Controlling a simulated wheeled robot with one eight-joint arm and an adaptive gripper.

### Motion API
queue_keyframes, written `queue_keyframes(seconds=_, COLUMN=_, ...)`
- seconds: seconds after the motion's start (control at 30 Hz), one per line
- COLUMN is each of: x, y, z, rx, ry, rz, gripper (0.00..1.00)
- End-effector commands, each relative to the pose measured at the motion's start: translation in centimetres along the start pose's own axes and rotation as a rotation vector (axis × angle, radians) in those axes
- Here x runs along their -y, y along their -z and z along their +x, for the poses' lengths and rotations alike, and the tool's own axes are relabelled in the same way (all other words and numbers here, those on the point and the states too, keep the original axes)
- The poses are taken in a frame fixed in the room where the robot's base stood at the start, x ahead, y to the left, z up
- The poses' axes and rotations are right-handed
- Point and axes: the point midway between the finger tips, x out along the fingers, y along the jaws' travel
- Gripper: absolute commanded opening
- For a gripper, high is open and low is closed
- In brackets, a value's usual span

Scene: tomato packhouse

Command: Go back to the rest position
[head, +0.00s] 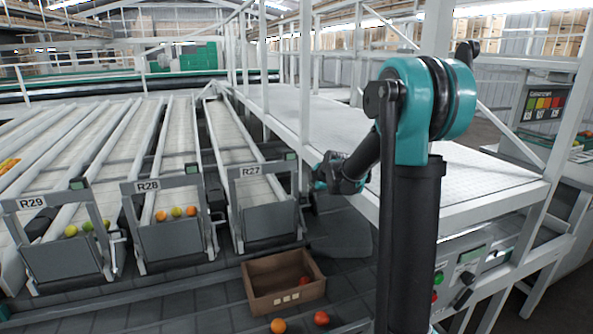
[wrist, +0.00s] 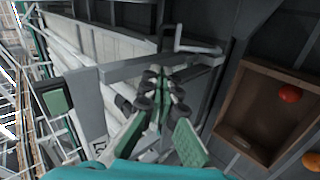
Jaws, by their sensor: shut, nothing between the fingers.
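My gripper (wrist: 160,82) shows in the wrist view with its dark fingers and green pads drawn together and nothing between them. It hangs in the air near the end of a conveyor lane, apart from the crate. In the head view my arm bends down from its teal joint, and its hand end (head: 340,173) is right of the lane marked R27 (head: 264,215), beside the white platform. The fingertips are too small to make out there.
A brown crate (head: 254,275) holds a red tomato (head: 304,280). An orange (head: 278,325) and a red tomato (head: 321,318) lie in front of it. Lanes R28 (head: 168,238) and R29 (head: 65,255) hold several tomatoes. A white platform (head: 480,177) with posts stands at right.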

Motion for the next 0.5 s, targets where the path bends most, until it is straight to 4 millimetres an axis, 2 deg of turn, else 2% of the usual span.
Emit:
queue_keyframes(seconds=0.27, x=11.2, y=-0.3, z=-8.7, rx=0.088, ry=0.134, rz=0.546, gripper=0.00)
queue_keyframes(seconds=0.5, x=22.8, y=-0.4, z=-15.7, rx=0.247, ry=0.210, rz=1.065, gripper=0.00)
